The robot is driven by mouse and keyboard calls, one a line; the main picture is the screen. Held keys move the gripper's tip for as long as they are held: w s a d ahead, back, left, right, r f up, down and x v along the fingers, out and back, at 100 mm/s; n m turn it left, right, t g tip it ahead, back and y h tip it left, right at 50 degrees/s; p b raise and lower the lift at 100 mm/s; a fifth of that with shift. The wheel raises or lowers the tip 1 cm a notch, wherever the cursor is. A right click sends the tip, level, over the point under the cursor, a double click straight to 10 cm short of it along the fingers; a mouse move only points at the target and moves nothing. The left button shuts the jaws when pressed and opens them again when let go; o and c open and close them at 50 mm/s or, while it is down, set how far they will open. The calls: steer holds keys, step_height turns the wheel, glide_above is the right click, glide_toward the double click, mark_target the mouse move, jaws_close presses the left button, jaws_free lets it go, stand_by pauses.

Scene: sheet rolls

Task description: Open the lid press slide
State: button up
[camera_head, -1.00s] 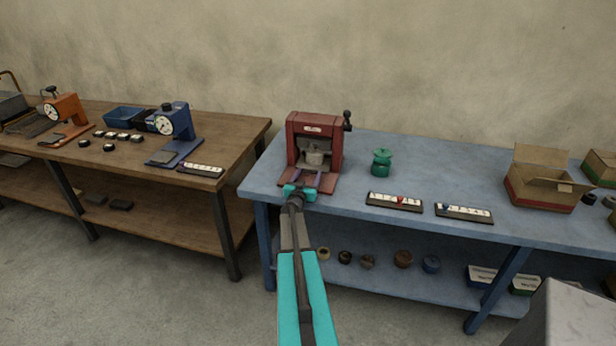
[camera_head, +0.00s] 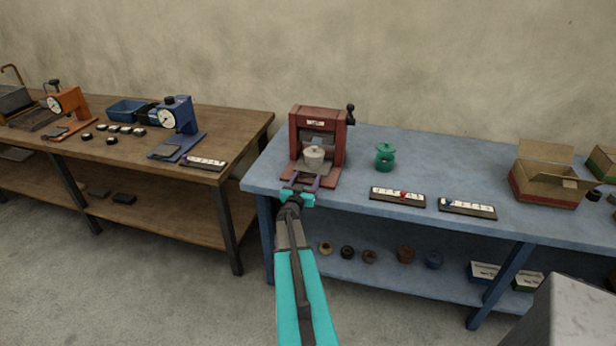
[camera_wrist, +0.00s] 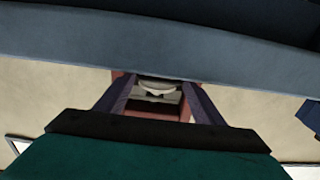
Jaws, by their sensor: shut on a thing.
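The lid press (camera_head: 333,135) is a dark red frame with a dark knobbed lever, standing at the left end of the blue bench. A pale lidded pot (camera_head: 314,158) sits at its front opening, on what looks like the slide. My gripper (camera_head: 306,180) is at the front of the press, its two purple fingers reaching over the red base. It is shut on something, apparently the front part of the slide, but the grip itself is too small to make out. In the wrist view, the fingers (camera_wrist: 154,86) frame a pale rounded part and a red part between them.
A green pot (camera_head: 385,158) and two marked strips (camera_head: 397,197) (camera_head: 467,208) lie right of the press. An open cardboard box (camera_head: 545,185) stands farther right. The wooden bench (camera_head: 235,140) with a blue dial press (camera_head: 178,118) is to the left.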

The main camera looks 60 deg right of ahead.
steer(key=v, duration=0.7)
steer(key=shift+a+b, duration=0.2)
steer(key=shift+b, duration=0.2)
steer(key=shift+s, duration=0.1)
steer(key=o, duration=1.5)
steer(key=shift+a, duration=0.15)
steer(key=shift+b+v, duration=1.4)
steer(key=shift+v, duration=5.4)
steer(key=shift+r, duration=0.1)
